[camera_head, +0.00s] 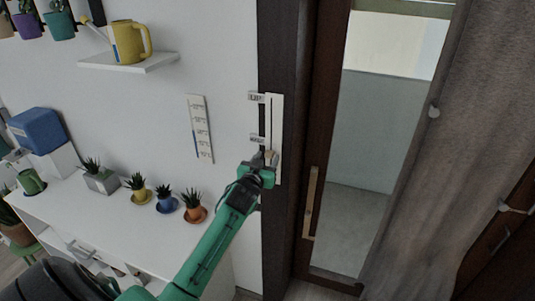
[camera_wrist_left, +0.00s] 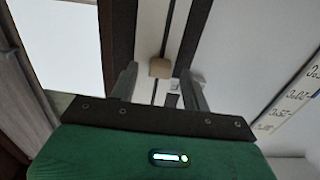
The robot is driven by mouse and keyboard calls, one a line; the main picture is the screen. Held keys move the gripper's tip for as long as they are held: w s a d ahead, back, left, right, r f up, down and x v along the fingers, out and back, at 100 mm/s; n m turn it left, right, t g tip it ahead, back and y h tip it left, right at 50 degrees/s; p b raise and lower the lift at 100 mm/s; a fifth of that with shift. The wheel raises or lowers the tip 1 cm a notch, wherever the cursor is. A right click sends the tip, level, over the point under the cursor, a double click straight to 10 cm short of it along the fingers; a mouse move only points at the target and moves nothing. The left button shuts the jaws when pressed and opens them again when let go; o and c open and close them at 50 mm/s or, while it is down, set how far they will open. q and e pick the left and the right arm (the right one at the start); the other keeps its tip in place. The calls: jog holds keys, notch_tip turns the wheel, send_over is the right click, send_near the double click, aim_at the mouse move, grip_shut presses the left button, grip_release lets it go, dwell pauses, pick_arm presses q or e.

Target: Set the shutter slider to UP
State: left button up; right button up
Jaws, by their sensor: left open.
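The shutter slider panel (camera_head: 276,112) is a narrow white upright plate with a dark vertical slot, fixed beside the dark door frame. One small label (camera_head: 256,97) sits by its top and another (camera_head: 257,139) lower down; their print is too small to read. The tan slider knob (camera_wrist_left: 160,67) sits on the dark slot in the left wrist view. In the head view my left gripper (camera_head: 266,160) is at the lower part of the panel. My left gripper (camera_wrist_left: 159,76) is open, with the knob in line between its fingertips. Contact cannot be told. My right gripper is out of view.
A white desk (camera_head: 120,228) with potted plants (camera_head: 165,200) stands at left. Above it are a wall thermometer (camera_head: 200,128) and a shelf (camera_head: 128,62) with a yellow watering can (camera_head: 130,42). A glass door (camera_head: 375,130) and curtain (camera_head: 440,170) are at right.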

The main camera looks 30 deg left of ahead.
pick_arm(q)
jog(key=shift+w+a, duration=0.15)
jog(key=shift+w, duration=0.55)
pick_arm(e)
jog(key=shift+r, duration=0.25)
pick_arm(q)
jog(key=shift+c, duration=0.2)
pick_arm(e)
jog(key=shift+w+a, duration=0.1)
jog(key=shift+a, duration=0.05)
